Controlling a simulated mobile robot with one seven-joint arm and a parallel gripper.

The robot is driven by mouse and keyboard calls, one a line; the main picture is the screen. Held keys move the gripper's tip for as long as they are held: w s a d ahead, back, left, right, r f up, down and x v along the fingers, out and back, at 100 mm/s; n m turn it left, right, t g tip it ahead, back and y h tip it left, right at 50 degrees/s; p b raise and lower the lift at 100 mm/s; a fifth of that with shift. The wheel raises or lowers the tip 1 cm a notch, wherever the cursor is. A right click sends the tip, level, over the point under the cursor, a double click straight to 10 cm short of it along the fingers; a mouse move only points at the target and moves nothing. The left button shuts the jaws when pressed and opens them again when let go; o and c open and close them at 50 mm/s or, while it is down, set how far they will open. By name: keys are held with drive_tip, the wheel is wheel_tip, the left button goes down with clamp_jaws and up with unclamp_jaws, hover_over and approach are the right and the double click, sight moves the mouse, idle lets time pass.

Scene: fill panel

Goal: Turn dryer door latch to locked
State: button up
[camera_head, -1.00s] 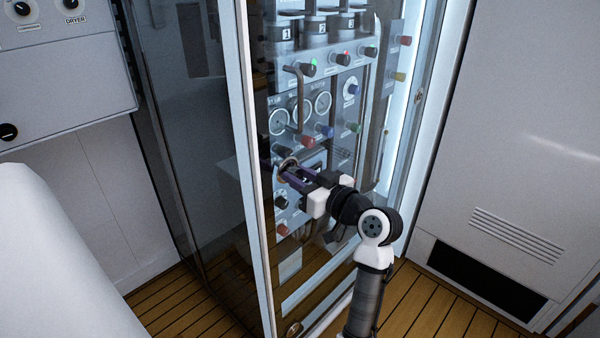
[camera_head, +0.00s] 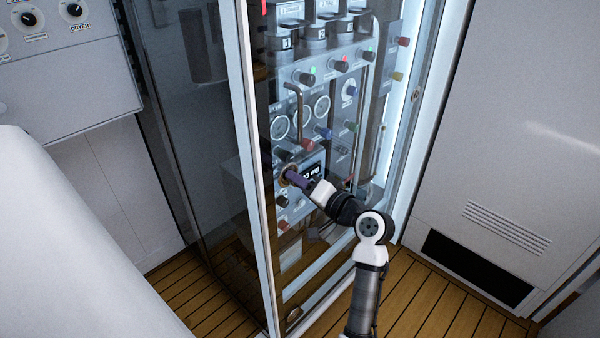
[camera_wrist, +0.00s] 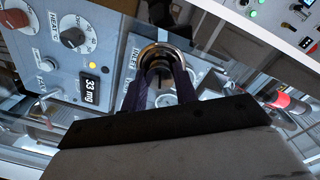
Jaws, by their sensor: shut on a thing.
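The latch is a round metal ring with a dark middle (camera_wrist: 160,58), at the top centre of the wrist view, set against the glass-fronted cabinet. In the head view the ring (camera_head: 287,177) is partly hidden by my fingers. My gripper (camera_head: 292,178) reaches the cabinet front from the right with its purple fingers at the ring. In the wrist view my gripper (camera_wrist: 159,85) has one finger on each side of the latch and is shut on it. I cannot read a locked or unlocked mark.
A lit display reading 33 mg (camera_wrist: 91,88) and a dark heat knob (camera_wrist: 73,33) sit left of the latch. The glass door frame (camera_head: 258,150) stands close on the left in the head view. A white vented panel (camera_head: 500,160) stands right. Wooden floor (camera_head: 430,300) is clear.

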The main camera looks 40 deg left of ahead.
drive_tip(key=shift+m+p, duration=1.4)
drive_tip(key=shift+m, duration=0.2)
drive_tip(key=o, duration=1)
drive_tip(key=shift+c, duration=0.2)
drive_tip(key=shift+d, duration=0.1)
drive_tip(key=s+d+b, duration=0.1)
drive_tip(key=d+b, duration=0.3)
drive_tip(key=d, duration=0.9)
drive_tip(key=shift+d+r, duration=0.3)
drive_tip(key=shift+r, duration=0.05)
